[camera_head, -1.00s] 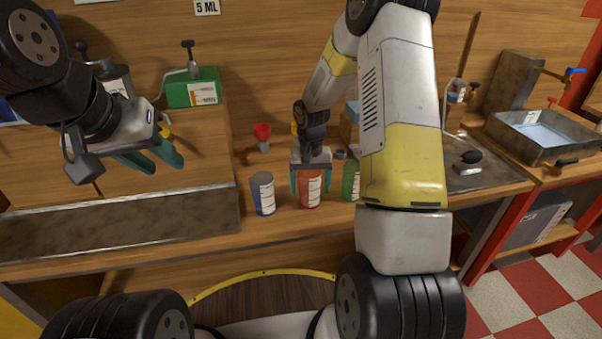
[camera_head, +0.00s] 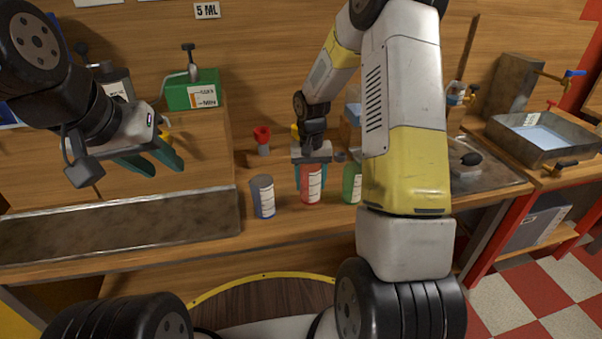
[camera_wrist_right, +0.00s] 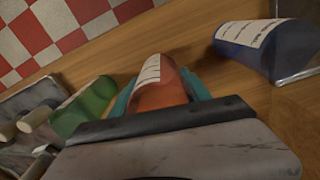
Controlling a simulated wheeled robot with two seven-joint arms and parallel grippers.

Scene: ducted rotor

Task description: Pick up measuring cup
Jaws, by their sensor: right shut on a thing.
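Three measuring cups with white scale labels stand on the wooden bench. The red cup (camera_head: 311,187) is in the middle, between the blue cup (camera_head: 263,198) and the green cup (camera_head: 351,182). My right gripper (camera_head: 311,178) is shut on the red cup from above and behind. In the right wrist view, the red cup (camera_wrist_right: 158,85) sits between the teal fingers, with the green cup (camera_wrist_right: 86,105) left and the blue cup (camera_wrist_right: 262,42) right. I cannot tell whether the red cup is clear of the bench. My left gripper (camera_head: 150,160) is open and empty above the bench's left side.
A red funnel-like item (camera_head: 262,138) stands behind the blue cup. A green box (camera_head: 191,92) stands on a raised wooden block at the left. A metal sink (camera_head: 545,138) is at the right. My right arm hides part of the bench.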

